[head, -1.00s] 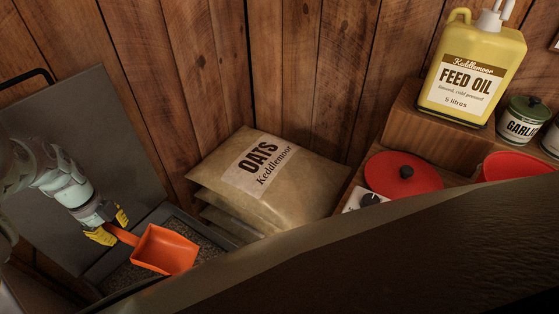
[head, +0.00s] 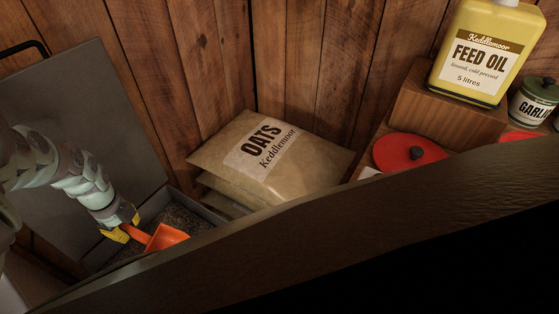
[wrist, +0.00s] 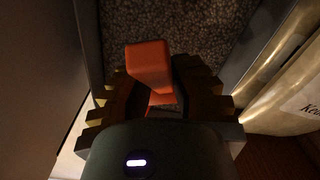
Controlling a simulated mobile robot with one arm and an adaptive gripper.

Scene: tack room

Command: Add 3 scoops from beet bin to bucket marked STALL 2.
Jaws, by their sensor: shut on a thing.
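My gripper (head: 125,227) is shut on the handle of an orange scoop (head: 168,237). The scoop is over or in an open grey bin (head: 203,211) of dark, grainy feed (head: 180,216), at the lower left of the head view. In the wrist view the scoop (wrist: 149,68) sits between the fingers, with the feed (wrist: 180,25) beyond it. I cannot tell whether the scoop touches the feed or holds any. No label shows on the bin. No bucket marked STALL 2 is in view.
Stacked oats sacks (head: 270,160) lie right of the bin. The bin's raised grey lid (head: 85,150) stands at left. A dark edge (head: 350,215) blocks the lower right. A feed oil jug (head: 480,55), red lid (head: 405,151) and garlic jar (head: 535,100) stand at right.

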